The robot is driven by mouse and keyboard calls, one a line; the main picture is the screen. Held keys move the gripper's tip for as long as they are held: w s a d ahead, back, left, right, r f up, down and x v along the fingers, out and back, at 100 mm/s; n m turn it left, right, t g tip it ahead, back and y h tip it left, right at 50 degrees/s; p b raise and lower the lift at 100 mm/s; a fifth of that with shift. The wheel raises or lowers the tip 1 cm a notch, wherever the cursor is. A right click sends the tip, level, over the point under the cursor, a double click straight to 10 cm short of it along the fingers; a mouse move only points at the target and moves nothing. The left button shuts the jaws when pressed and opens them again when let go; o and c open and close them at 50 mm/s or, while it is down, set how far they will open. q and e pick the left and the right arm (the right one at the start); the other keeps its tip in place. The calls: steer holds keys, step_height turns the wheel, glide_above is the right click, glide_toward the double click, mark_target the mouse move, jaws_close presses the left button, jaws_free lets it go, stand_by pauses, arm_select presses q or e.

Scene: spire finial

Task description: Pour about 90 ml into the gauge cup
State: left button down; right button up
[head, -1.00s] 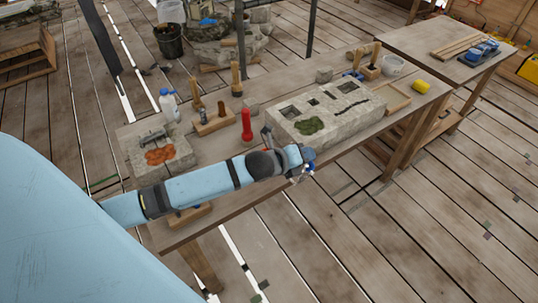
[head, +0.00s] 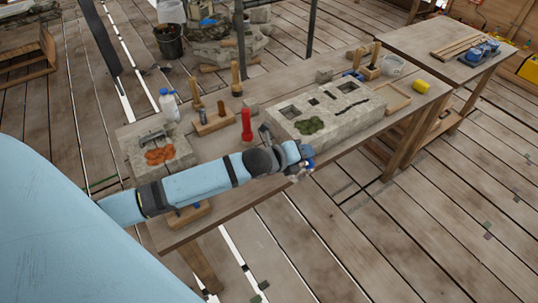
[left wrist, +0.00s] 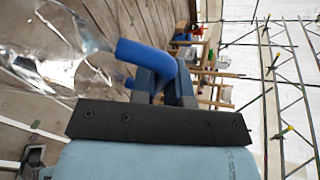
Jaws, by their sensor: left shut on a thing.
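My left gripper (left wrist: 168,88) is shut on the blue handle (left wrist: 145,54) of a clear, see-through jug (left wrist: 45,42) in the left wrist view. The jug's body fills the upper left there and is cut off by the edge; I cannot tell its liquid level. In the head view my left gripper (head: 300,162) is at the table's front edge, before the stone block, and the jug is mostly hidden. I cannot pick out the gauge cup for sure; a pale round vessel (head: 391,67) stands at the table's far right end. My right gripper is out of view.
The wooden table (head: 225,195) bears a large stone block (head: 345,122) with green moss, a red upright tool (head: 246,124), a wooden tool holder (head: 213,124), a white bottle (head: 168,106), and a smaller stone block (head: 157,140). A yellow object (head: 421,86) lies far right.

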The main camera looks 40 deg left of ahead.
mark_target(313, 172)
arm_select(q)
steer(key=shift+a+r, duration=0.3)
steer(key=shift+r, duration=0.05)
stand_by(0.6)
steer(key=d+f+m, duration=0.1)
steer(key=d+f+y+p, duration=0.1)
steer(key=f, duration=0.1)
steer(key=shift+s+d+m, duration=0.1)
steer(key=shift+m, duration=0.3)
steer(key=shift+d+f, duration=0.2)
steer(key=shift+f, duration=0.15)
steer(key=shift+s+d+f+m+y, duration=0.1)
steer(key=shift+d+f+m+y, duration=0.15)
steer(key=shift+f+m+y, duration=0.15)
steer(key=shift+d+f+m+y, duration=0.2)
steer(key=shift+f+y, duration=0.1)
steer(key=shift+f, duration=0.2)
steer(key=shift+d+f, duration=0.15)
steer(key=shift+d, duration=0.15)
steer(key=shift+s, duration=0.1)
stand_by(0.4)
